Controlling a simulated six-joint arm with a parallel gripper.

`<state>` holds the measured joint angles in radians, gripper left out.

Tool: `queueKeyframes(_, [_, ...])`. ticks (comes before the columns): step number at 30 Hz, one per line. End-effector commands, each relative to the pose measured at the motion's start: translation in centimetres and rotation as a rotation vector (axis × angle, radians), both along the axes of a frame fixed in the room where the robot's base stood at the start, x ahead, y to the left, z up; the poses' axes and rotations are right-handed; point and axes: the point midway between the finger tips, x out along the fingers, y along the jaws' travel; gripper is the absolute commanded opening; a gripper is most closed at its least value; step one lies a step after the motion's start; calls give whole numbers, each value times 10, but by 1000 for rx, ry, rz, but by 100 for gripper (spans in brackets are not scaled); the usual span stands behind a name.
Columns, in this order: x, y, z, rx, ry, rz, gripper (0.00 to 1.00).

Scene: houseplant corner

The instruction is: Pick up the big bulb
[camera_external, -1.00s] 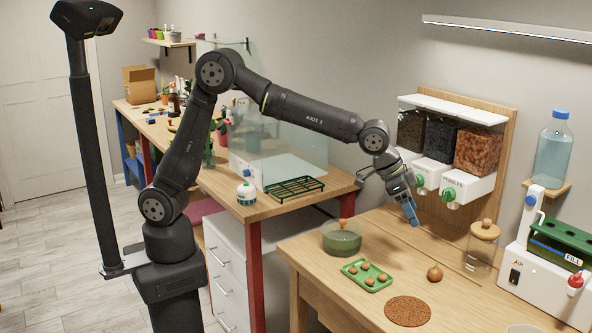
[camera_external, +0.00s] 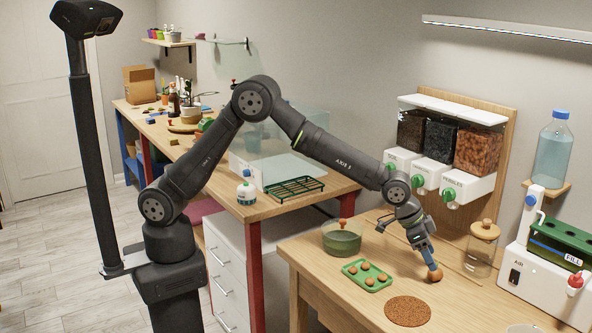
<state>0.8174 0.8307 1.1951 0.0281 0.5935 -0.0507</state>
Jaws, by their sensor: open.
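The big bulb (camera_external: 436,276) is a brown-orange round bulb on the wooden table, to the right of the green tray. My gripper (camera_external: 433,267) points down right over it, with its blue fingertips at the bulb's top. The fingers hide the upper part of the bulb. The jaws are open; whether they touch the bulb I cannot tell. Several smaller bulbs (camera_external: 367,281) sit in the green tray (camera_external: 347,268).
A round cork mat (camera_external: 408,311) lies in front of the bulb. A green glass bowl (camera_external: 342,242) stands at the left, and a lidded glass jar (camera_external: 480,256) at the right. Dispensers (camera_external: 468,186) hang on the wall board behind. A thin stick (camera_external: 460,266) lies on the table behind the bulb.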

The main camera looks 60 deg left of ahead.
Motion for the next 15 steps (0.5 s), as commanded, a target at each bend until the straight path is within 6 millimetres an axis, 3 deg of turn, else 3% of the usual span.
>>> queueKeyframes(9, [13, -11, -40, 2, 1, 1, 63])
queueKeyframes(15, [16, -13, -44, 0, -2, 2, 63])
